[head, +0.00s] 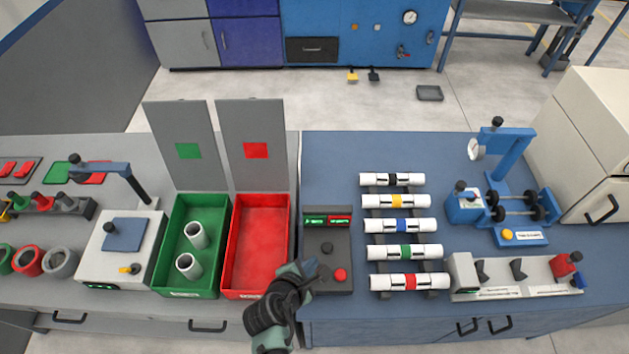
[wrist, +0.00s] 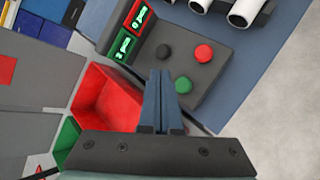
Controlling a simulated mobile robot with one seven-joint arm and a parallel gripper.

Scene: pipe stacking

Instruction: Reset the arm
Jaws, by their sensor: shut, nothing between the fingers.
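My gripper (head: 318,271) is at the front edge of the dark control box (head: 342,235), above its lower left part. In the wrist view the two blue-grey fingers (wrist: 159,74) are shut together with nothing between them. The box carries a black button (head: 327,248) and a red button (head: 340,275). The wrist view also shows a green button (wrist: 183,85) right beside the fingertips; I cannot tell whether they touch. In the head view my gripper hides that green button. The box's display (head: 328,220) is lit green and red.
Left of the box are an empty red bin (head: 285,215) and a green bin (head: 168,235) with two upright white pipe pieces (head: 188,266). Right of it, several banded white pipes (head: 384,281) lie on a rack. A blue fixture (head: 513,155) stands farther right. The blue bench top behind the box is clear.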

